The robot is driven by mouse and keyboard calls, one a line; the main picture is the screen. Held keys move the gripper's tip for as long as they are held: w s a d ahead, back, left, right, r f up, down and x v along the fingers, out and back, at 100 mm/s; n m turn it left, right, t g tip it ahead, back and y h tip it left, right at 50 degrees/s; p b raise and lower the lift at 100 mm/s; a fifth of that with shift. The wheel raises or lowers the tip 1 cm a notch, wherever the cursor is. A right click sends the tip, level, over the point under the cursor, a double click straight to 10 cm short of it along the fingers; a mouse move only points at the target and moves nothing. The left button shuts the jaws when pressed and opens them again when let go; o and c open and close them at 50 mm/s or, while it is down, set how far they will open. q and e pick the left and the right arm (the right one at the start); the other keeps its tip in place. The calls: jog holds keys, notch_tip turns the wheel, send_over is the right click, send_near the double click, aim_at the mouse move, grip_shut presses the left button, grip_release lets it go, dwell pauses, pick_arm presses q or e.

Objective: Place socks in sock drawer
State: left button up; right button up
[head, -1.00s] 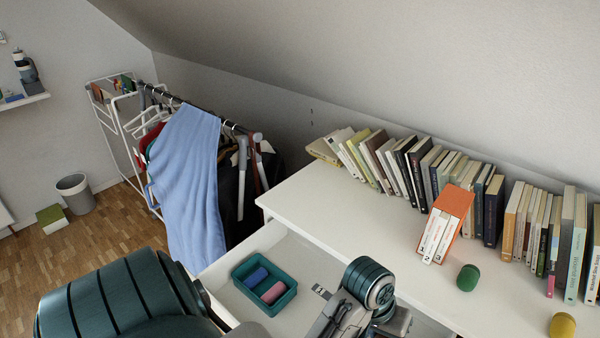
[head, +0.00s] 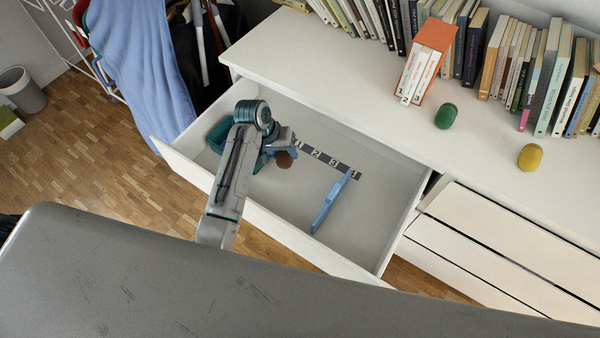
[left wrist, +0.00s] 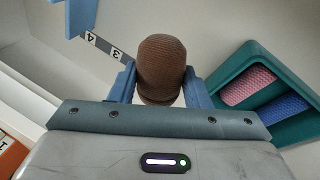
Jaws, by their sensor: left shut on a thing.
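The white drawer (head: 300,243) is pulled open. My left gripper (head: 284,152) is inside its outline, shut on a brown rolled sock (head: 284,160); the sock also shows between the fingers in the left wrist view (left wrist: 161,62). A teal box (head: 213,137) sits at the drawer's left end, partly hidden by my arm. In the left wrist view, the box (left wrist: 245,58) holds a pink sock (left wrist: 248,86) and a blue sock (left wrist: 285,108), beside the gripper. A green sock (head: 446,116) and a yellow sock (head: 530,157) lie on the white dresser top (head: 340,62). My right gripper is not in view.
A numbered strip (head: 318,155) and a blue divider-like bar (head: 331,203) lie in the drawer. The drawer's right part is otherwise bare. Books (head: 495,55) line the back, with an orange book box (head: 428,60) in front. Clothes (head: 145,60) hang at left.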

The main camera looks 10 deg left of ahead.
pick_arm(q)
jog(key=f, duration=1)
jog(key=shift+w+f, duration=0.2)
jog(key=shift+f, duration=0.15)
jog(key=o, duration=0.8)
jog(key=shift+f, duration=0.1)
jog(key=v, duration=1.2)
jog(key=shift+d+r+p, duration=0.1)
jog(key=shift+r+p, duration=0.1)
jog(key=shift+p, duration=0.1)
